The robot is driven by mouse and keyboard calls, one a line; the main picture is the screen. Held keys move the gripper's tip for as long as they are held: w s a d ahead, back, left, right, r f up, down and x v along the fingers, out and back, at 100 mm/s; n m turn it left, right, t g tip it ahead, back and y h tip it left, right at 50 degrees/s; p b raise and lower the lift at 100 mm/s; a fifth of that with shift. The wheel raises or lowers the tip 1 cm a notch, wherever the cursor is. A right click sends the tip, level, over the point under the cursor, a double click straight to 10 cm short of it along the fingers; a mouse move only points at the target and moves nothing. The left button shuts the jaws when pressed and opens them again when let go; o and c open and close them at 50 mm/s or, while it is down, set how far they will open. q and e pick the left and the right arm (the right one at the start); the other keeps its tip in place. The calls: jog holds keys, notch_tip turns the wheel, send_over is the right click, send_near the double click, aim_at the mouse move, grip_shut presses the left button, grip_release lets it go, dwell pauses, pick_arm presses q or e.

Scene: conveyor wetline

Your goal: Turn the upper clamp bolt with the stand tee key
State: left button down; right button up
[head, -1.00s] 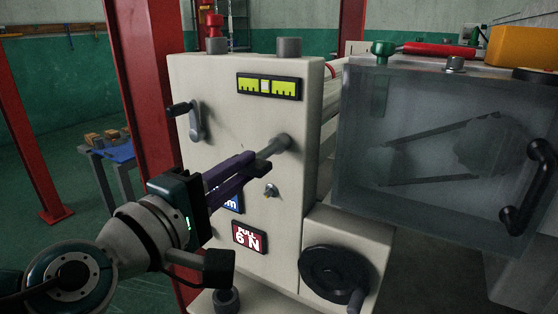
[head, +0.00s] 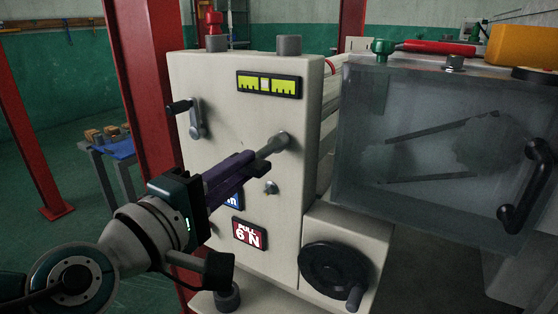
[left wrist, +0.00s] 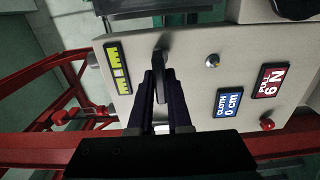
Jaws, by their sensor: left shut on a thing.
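My left gripper (head: 264,163) has long purple fingers and reaches in from the left to the front of the pale machine housing (head: 225,120). Its fingers are shut on a grey metal bar, which looks like the tee key (head: 282,141). The bar's far end meets the housing below the yellow-green gauge. In the left wrist view the bar (left wrist: 161,68) lies between the fingers, its wider end against the panel. The bolt under that end is hidden. A small bolt-like knob (head: 271,187) shows lower down, clear of the fingers. My right gripper is not in view.
A crank lever (head: 195,120) is left of the fingers. A red "PULL 6 N" plate (head: 249,235) and black handwheel (head: 334,269) are below. A translucent guard (head: 430,150) stands at right, a red post (head: 150,100) behind left.

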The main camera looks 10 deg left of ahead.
pick_arm(q)
jog(key=shift+p+v, duration=0.55)
jog(key=shift+v, duration=0.65)
dwell(1.5)
jog(key=p+v, duration=0.3)
jog(key=v, duration=1.3)
jog(key=shift+w, duration=0.1)
dwell(2.5)
